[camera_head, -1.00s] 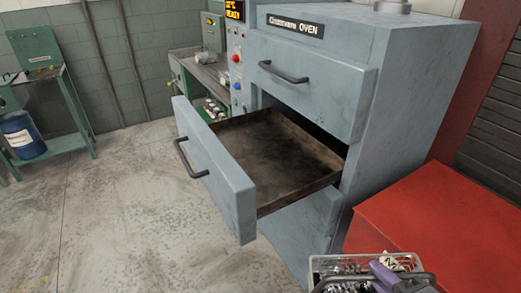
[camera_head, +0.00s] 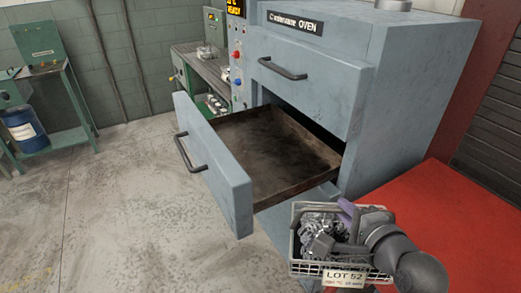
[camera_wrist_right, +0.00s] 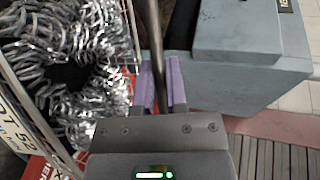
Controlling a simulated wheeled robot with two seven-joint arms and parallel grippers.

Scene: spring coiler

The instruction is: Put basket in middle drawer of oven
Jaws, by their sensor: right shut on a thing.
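The wire basket (camera_head: 300,268) holds shiny metal springs and carries a "LOT 52" tag; it is at the lower right of the head view, in front of the red surface. My right gripper (camera_head: 347,212) is shut on the basket's handle. In the right wrist view the dark handle bar (camera_wrist_right: 152,40) passes between the purple fingers (camera_wrist_right: 162,88), with the springs at left. The oven (camera_head: 400,110) stands behind. Its middle drawer (camera_head: 215,165) is pulled out, and its brown tray (camera_head: 275,150) is empty. The basket is right of and nearer than the drawer. My left gripper is not in view.
The red surface (camera_head: 450,220) lies right of the oven. The oven's upper drawer (camera_head: 310,90) is shut above the open one. A green workbench (camera_head: 205,75) stands behind at left, and a stand with a blue container (camera_head: 22,125) is at far left. The floor at left is clear.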

